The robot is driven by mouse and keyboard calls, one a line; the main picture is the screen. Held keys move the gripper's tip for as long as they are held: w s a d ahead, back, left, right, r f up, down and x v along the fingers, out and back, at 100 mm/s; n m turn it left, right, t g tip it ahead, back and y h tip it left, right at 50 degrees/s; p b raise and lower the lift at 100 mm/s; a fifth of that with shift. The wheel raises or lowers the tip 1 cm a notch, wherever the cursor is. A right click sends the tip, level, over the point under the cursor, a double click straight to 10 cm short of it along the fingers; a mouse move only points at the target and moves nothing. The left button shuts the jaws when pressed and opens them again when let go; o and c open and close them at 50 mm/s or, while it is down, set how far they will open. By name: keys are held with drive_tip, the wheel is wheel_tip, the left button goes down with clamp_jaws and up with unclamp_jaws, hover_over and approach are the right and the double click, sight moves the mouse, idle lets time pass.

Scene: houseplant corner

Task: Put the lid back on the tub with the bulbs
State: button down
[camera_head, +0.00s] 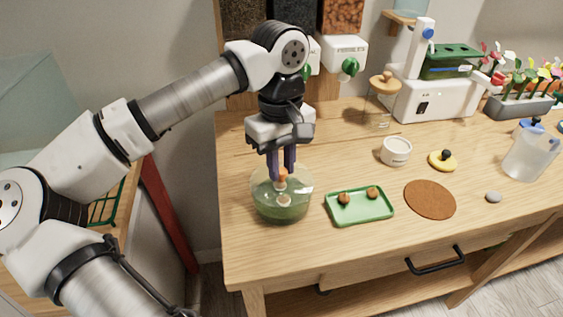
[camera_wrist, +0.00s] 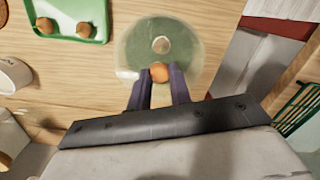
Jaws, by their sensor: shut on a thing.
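The green-tinted tub (camera_head: 281,213) stands on the table's left part. A pale, rounded thing, perhaps a bulb, shows through the clear top in the head view, and also in the wrist view (camera_wrist: 161,45). My gripper (camera_head: 282,172) points down over the tub, shut on the small orange-brown knob (camera_wrist: 158,72) of what looks like a clear lid (camera_wrist: 130,48). The lid overlaps the tub in both views; I cannot tell whether it touches the rim. Two brown bulbs lie on a green tray (camera_head: 361,217) to the right of the tub.
A glass jar (camera_head: 381,107) stands behind. The table's front left is clear.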

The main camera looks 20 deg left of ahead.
idle(0.4)
drive_tip(key=c, duration=0.7)
unclamp_jaws()
drive_tip(key=shift+r, duration=0.1)
drive_tip(key=shift+r+p, duration=2.15)
drive_tip(key=shift+r, duration=1.25)
drive_tip(key=shift+c, duration=0.2)
clamp_jaws()
